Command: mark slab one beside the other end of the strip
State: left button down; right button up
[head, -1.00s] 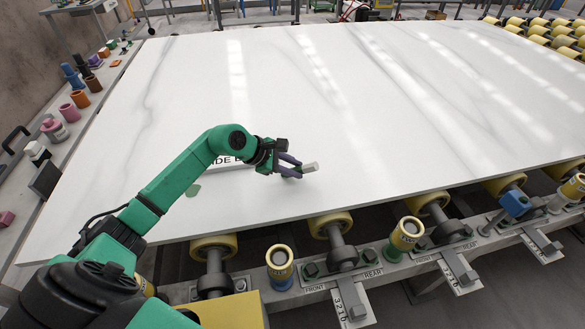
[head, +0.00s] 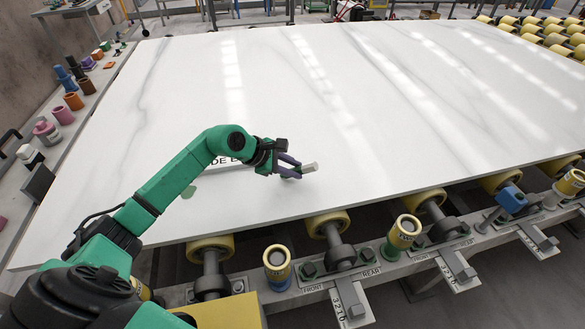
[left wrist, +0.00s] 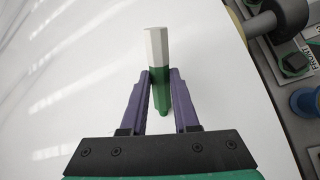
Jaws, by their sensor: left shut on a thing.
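The large white marble slab (head: 380,100) lies flat across rollers. A white strip with black lettering (head: 222,161), partly readable as "DE B", lies on it, its middle and right hidden behind my left forearm and wrist. My left gripper (head: 293,171) is shut on a marker (head: 310,168) over the slab, right of the strip and near the front edge. In the left wrist view the marker (left wrist: 157,45) has a white six-sided body and a green part between the purple fingers (left wrist: 160,85). My right gripper is out of view.
Yellow rollers (head: 327,222) and a rail with yellow-topped cups (head: 278,262) and numbered plates (head: 350,303) run along the slab's front edge. A side bench on the left holds coloured pots (head: 63,115). The slab's middle and right are clear.

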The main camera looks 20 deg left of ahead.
pick_arm(q)
jog(key=shift+w+d+b, duration=0.1)
jog(key=shift+d+b, duration=0.25)
jog(key=shift+d, duration=0.45)
dwell(0.6)
notch_tip(320, 180, up, 7)
jog(key=p, duration=0.4)
jog(key=shift+r, duration=0.1)
dwell(0.4)
jog(key=s+d+r+m+g+h, duration=0.1)
jog(key=s+d+r+m, duration=0.1)
jog(key=s, duration=1.1)
jog(key=shift+s+r+m, duration=0.25)
jog(key=shift+r+m, duration=0.05)
jog(key=shift+r, duration=0.15)
